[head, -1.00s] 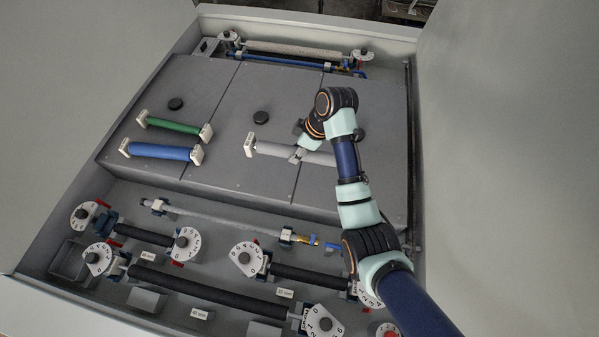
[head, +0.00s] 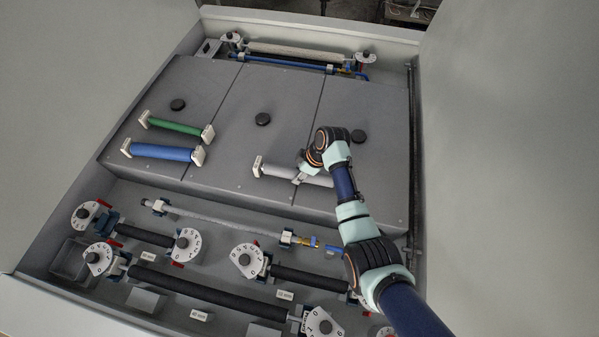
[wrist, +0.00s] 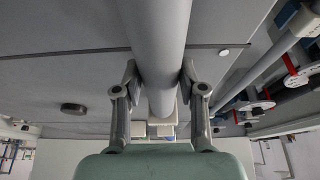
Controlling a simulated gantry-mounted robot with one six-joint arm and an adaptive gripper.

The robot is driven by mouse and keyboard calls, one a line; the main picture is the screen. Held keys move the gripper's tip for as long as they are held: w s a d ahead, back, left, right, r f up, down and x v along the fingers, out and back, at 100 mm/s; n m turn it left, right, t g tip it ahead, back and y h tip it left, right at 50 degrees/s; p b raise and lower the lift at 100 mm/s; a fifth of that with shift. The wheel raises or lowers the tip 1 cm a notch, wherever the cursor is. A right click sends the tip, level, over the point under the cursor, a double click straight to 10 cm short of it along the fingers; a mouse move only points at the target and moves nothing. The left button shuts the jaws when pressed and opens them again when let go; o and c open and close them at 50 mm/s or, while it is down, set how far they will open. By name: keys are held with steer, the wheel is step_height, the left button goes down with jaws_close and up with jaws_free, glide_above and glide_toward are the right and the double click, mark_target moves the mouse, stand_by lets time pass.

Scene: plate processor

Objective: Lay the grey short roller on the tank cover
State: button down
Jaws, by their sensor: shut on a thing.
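The grey short roller (head: 277,170), with a white end block at its left end, is over the front part of the grey tank cover (head: 280,90). My gripper (head: 299,179) is shut on the roller near its middle. In the wrist view the grey roller (wrist: 158,45) runs between the two fingers of my gripper (wrist: 159,85), with the cover (wrist: 60,75) behind it. My arm hides the roller's right part in the head view. I cannot tell whether the roller touches the cover.
A green roller (head: 175,126) and a blue roller (head: 160,152) lie on the cover's left panel. Black knobs (head: 263,118) stand up from the cover. Black rollers (head: 200,290) and numbered dials (head: 246,259) fill the front trough. High side walls flank the machine.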

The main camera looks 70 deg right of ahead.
steer(key=shift+f, duration=0.1)
steer(key=c, duration=0.7)
jaws_free()
steer(key=shift+r, duration=0.3)
steer(key=v, duration=1.1)
steer(key=shift+s+d+r+p, duration=0.1)
steer(key=shift+s+r+p, duration=0.15)
steer(key=shift+r+p, duration=0.05)
